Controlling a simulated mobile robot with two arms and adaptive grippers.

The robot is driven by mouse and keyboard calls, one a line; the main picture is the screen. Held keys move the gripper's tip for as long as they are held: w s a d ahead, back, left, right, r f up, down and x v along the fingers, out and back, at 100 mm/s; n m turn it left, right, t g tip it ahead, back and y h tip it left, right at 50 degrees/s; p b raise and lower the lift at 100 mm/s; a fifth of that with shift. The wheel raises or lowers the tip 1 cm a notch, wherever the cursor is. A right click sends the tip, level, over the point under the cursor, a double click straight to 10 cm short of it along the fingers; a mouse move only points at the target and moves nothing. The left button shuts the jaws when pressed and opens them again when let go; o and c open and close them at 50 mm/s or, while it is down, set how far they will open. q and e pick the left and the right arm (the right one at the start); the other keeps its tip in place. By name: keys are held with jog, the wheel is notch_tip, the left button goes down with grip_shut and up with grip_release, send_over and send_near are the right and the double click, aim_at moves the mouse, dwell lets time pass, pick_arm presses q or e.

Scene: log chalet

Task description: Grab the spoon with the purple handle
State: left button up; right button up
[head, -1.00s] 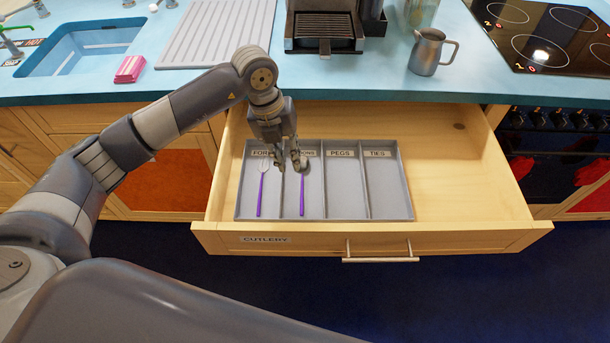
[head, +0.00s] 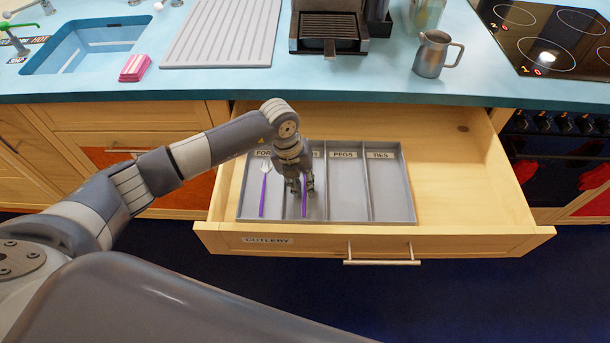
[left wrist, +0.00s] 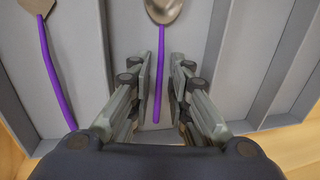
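The spoon with the purple handle (left wrist: 160,75) lies in the second compartment of the grey cutlery tray (head: 344,213), under the label that is partly hidden by my arm. In the head view its purple handle (head: 304,205) shows below my left gripper (head: 301,191), which hides the bowl. In the left wrist view the fingers of my left gripper (left wrist: 162,88) are apart, with the handle between them and a gap on each side. The fork with a purple handle (head: 263,195) lies in the first compartment, left of the spoon. My right gripper is not in view.
The tray sits in an open wooden drawer (head: 450,200) labelled CUTLERY. The PEGS and TIES compartments are empty. The blue counter (head: 225,87) is behind, with a coffee machine (head: 328,28) and a metal jug (head: 431,55). The drawer's right side is free.

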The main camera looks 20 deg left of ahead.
pick_arm(q)
grip_shut()
